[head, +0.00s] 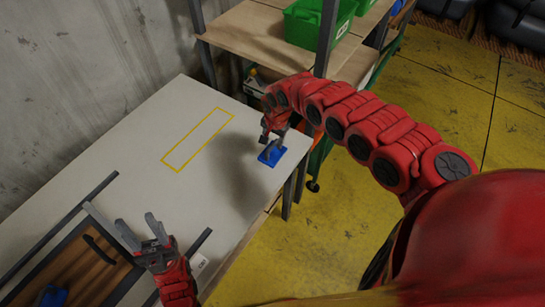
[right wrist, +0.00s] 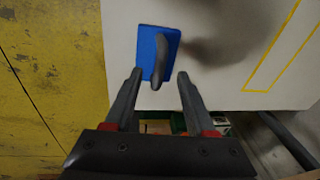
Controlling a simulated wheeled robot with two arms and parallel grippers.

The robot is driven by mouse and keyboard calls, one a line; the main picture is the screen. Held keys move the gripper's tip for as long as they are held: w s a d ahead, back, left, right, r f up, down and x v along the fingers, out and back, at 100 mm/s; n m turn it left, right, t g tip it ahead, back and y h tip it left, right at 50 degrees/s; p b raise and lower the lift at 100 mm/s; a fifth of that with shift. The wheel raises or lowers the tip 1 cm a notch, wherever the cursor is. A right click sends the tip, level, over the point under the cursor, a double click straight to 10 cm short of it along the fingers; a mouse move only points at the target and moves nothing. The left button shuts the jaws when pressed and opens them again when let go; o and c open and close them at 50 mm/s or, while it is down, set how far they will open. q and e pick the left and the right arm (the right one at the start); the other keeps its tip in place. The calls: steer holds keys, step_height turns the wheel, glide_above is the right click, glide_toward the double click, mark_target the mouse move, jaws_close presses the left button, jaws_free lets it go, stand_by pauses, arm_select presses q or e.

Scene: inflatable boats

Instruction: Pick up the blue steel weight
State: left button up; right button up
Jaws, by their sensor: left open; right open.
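The blue steel weight (head: 268,158) lies flat on the pale table, near its right edge. In the right wrist view the weight (right wrist: 148,42) is a blue rectangular block with a dark grey raised handle (right wrist: 160,62). My right gripper (head: 272,141) is open just above the weight. In the right wrist view my right gripper's fingertips (right wrist: 160,74) are on either side of the handle's near end, with no visible grip on it. My left gripper (head: 120,214) is open and empty over the table's near left part, away from the weight.
A yellow outlined rectangle (head: 197,139) is marked on the bare table (head: 175,105). A dark-framed wooden board (head: 80,265) lies at lower left with a blue object (head: 53,296). A shelf with a green crate (head: 310,22) stands behind. Yellow floor (head: 430,95) lies right.

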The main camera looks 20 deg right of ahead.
mark_target(273, 144)
steer(key=shift+f+b, duration=0.35)
steer(key=shift+f, duration=0.15)
steer(key=shift+w+f+b, duration=0.1)
steer(key=shift+f+b, duration=0.35)
steer(key=shift+w+d+f+p, duration=0.1)
steer(key=shift+w+f+p, duration=0.2)
steer(key=shift+f, duration=0.25)
steer(key=shift+w+f+p, duration=0.15)
steer(key=shift+f+p, duration=0.15)
steer(key=shift+f, duration=0.7)
jaws_close()
steer(key=shift+w+d, duration=0.1)
